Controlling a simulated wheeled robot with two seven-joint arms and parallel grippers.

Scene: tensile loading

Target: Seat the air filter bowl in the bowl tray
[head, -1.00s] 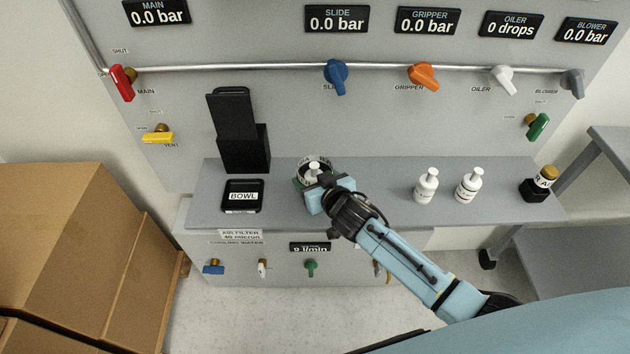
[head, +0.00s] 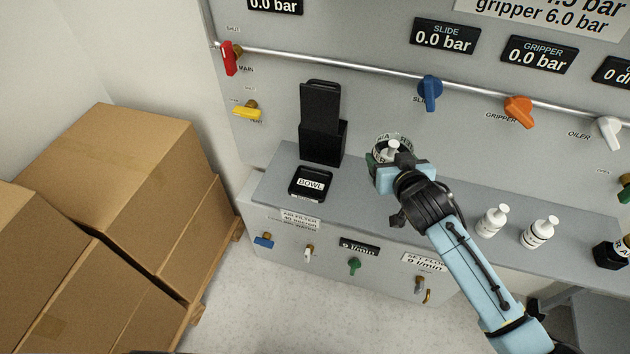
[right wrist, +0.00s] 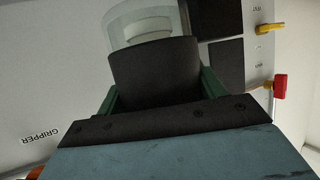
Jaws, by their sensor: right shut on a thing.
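My right gripper (head: 387,168) is shut on the air filter bowl (head: 380,146), a round, partly clear thing with a lettered band and a white part at its middle. The gripper hides much of it. In the right wrist view the bowl (right wrist: 150,22) shows as a clear rim with a white part inside, beyond a dark block between the green fingers. The bowl tray (head: 314,171), small, black and labelled BOWL, sits on the grey shelf to the left of the gripper and is empty. The bowl is apart from it, above the shelf. My left gripper is not in view.
A tall black holder (head: 322,140) stands on the shelf (head: 440,188) behind the tray. Two white bottles (head: 492,221) (head: 539,232) and a black jar (head: 610,253) stand to the right. Valve handles stick out from the panel. Cardboard boxes (head: 110,185) fill the left.

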